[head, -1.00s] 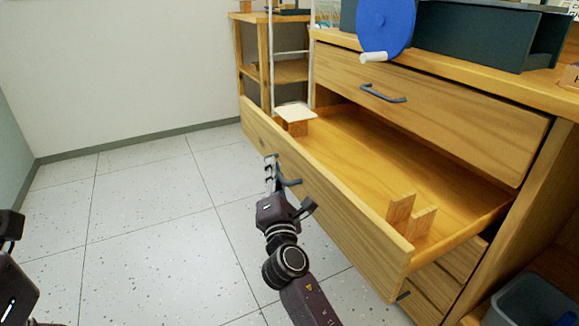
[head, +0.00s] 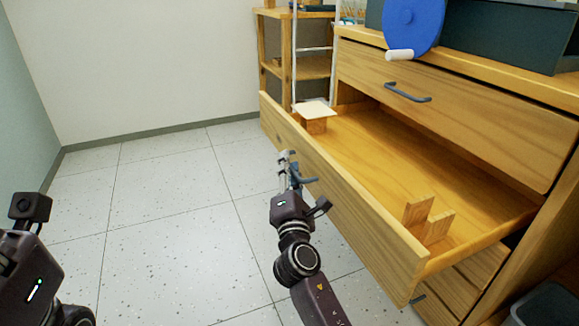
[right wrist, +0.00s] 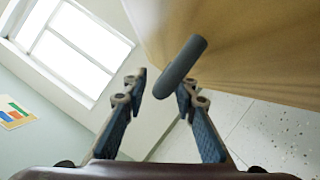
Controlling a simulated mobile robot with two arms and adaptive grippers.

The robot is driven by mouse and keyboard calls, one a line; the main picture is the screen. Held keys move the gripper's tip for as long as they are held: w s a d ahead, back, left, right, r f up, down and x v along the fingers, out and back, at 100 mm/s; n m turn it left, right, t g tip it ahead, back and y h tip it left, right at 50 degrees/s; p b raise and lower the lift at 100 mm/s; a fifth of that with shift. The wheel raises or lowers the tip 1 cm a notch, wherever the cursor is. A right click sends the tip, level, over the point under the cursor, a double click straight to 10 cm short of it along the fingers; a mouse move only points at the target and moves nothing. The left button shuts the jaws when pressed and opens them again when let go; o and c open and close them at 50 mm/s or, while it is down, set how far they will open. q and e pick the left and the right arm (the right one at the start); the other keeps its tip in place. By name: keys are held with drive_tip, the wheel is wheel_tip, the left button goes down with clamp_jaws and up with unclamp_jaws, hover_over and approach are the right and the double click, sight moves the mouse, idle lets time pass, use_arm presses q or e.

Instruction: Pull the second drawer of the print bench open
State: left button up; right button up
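The print bench's second drawer (head: 345,200) stands well out from the bench front, below a shut top drawer (head: 470,90). Its dark bar handle (head: 303,177) is on the drawer front. My right gripper (head: 290,163) is at this handle. In the right wrist view, the handle (right wrist: 181,68) lies at and between the tips of my right gripper (right wrist: 161,92), with a narrow gap on the left finger's side, so the fingers look open around it. My left gripper (head: 32,215) is only partly in view at the left edge, away from the bench.
In the drawer are a wooden block with a pale top (head: 315,110) and upright wooden pieces (head: 428,220). A blue wheel (head: 411,22) with a white grip is on the bench top. A grey bin (head: 545,306) is at lower right. The floor (head: 165,220) to the left is clear.

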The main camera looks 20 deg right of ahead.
drive_tip(key=v, duration=1.2)
